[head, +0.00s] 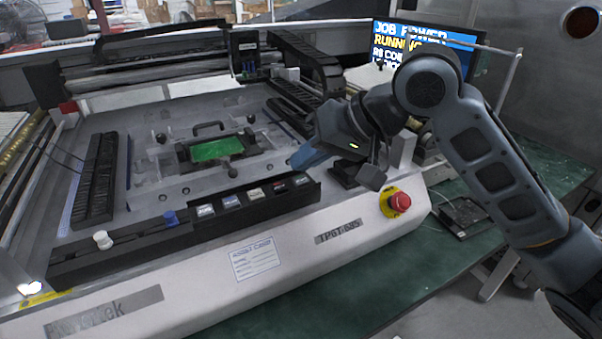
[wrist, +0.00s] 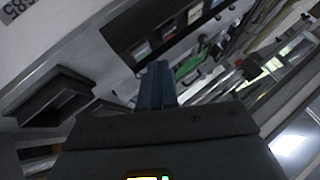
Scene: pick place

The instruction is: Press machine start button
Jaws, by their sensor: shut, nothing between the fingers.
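The machine (head: 215,262) has a black front panel with a row of several square buttons (head: 254,194), in white, blue-grey and dark red shades. Their labels are too small to read, so I cannot tell which one is start. The buttons also show in the wrist view (wrist: 168,30), beyond and left of my fingertips. My gripper (head: 296,163) has blue fingers, shut and empty, behind and above the right end of the button row. Its fingers also show in the wrist view (wrist: 156,84). I see no contact with any button.
A red emergency-stop knob (head: 400,202) on a yellow base sits on the machine's front right. A green board (head: 216,149) lies on the machine bed. A monitor (head: 466,45) reads "RUNNING".

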